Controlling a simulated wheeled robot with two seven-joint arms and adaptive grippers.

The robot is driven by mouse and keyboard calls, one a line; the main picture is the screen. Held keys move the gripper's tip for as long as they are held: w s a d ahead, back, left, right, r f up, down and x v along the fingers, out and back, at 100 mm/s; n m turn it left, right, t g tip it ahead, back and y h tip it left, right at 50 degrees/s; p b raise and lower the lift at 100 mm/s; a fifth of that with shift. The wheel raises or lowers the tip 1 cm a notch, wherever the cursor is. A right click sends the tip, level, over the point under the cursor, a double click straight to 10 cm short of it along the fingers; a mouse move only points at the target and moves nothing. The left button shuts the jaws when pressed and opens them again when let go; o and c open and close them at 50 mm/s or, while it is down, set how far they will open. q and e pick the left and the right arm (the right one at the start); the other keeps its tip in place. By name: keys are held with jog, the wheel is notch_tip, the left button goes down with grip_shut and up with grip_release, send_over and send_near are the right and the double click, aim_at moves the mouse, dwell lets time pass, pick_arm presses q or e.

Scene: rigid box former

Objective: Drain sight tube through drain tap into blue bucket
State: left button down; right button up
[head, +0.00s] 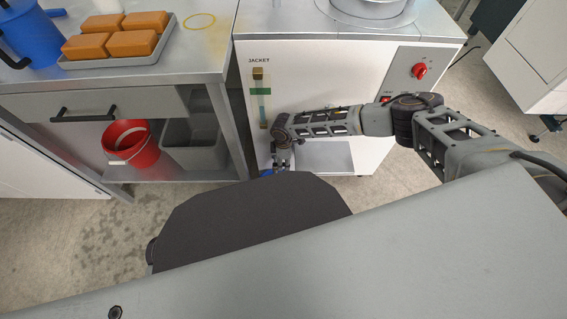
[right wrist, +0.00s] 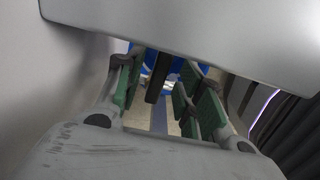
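The sight tube (head: 261,98) stands upright on the white machine's front under the word JACKET, with brass-coloured end fittings and a green band (head: 260,91). My right gripper (head: 281,163) is low in front of the machine, below and right of the tube. In the right wrist view its green-padded fingers (right wrist: 160,92) are apart. A dark bar (right wrist: 157,78), perhaps the drain tap's handle, shows between them; I cannot tell whether they touch it. A blue patch (head: 267,172), likely the blue bucket, shows beside the gripper, mostly hidden; blue also shows beyond the fingers (right wrist: 190,68). My left gripper is out of view.
A bench (head: 206,55) on the left holds a tray (head: 113,62) of orange blocks and a blue jug (head: 32,38). A red bucket (head: 130,146) and a grey bin (head: 193,149) stand on its lower shelf. The machine has a red knob (head: 418,70).

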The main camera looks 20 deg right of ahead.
jog(key=shift+f, duration=0.2)
grip_shut()
dwell(0.3)
